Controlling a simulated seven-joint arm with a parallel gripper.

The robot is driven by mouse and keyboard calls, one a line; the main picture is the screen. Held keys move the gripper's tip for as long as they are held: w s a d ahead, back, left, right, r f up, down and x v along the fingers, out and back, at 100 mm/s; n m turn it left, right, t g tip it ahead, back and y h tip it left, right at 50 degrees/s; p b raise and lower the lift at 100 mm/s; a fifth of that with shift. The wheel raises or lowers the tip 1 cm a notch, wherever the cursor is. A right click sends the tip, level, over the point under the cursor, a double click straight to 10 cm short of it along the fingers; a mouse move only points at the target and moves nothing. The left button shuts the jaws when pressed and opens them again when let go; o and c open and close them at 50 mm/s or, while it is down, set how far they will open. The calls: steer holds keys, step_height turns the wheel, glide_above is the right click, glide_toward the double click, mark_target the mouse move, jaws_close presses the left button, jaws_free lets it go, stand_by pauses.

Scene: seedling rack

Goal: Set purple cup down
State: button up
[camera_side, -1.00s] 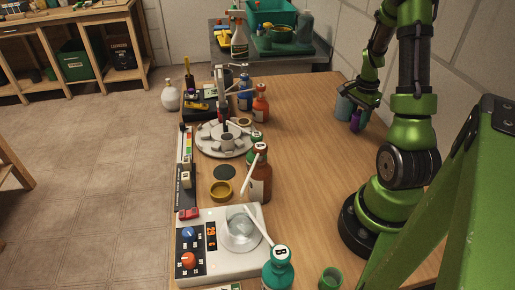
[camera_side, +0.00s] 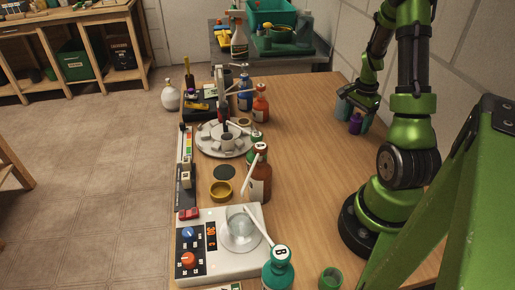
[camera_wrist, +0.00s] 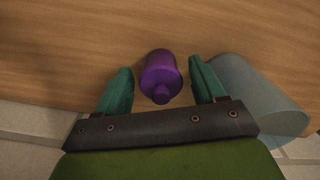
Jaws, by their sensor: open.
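The purple cup (camera_side: 355,124) stands on the wooden table near its far right edge, below my gripper (camera_side: 357,103). In the wrist view the purple cup (camera_wrist: 160,72) lies between the two green fingers of my gripper (camera_wrist: 160,85). The fingers are open, with a visible gap on each side of the cup. Part of the cup's top is covered by my gripper in the side view.
A blue-grey cylinder (camera_side: 343,106) stands close beside my gripper; in the wrist view this cylinder (camera_wrist: 262,95) is right by the right finger. Bottles, a round rack (camera_side: 208,148) and a hotplate (camera_side: 200,262) line the table's left side. The table middle is clear.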

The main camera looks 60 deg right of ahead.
step_height(320, 180, up, 12)
steer(key=shift+f, duration=0.25)
steer(key=w+a+r+n+t, duration=0.2)
steer(key=w+a+r+n, duration=0.25)
steer(key=a, duration=0.35)
steer(key=w+a+r+n+t, duration=0.25)
steer(key=w+a+n, duration=0.2)
steer(key=a, duration=0.35)
steer(key=s+a+r+n+t+y, duration=0.1)
steer(key=a+n, duration=0.3)
steer(key=a, duration=0.6)
steer(key=s+a+r+n+t+y, duration=0.1)
steer(key=a+r+n, duration=0.1)
steer(key=a+n, duration=0.3)
steer(key=a, duration=0.4)
steer(key=shift+s+a+r+t, duration=0.35)
steer(key=shift+a, duration=0.05)
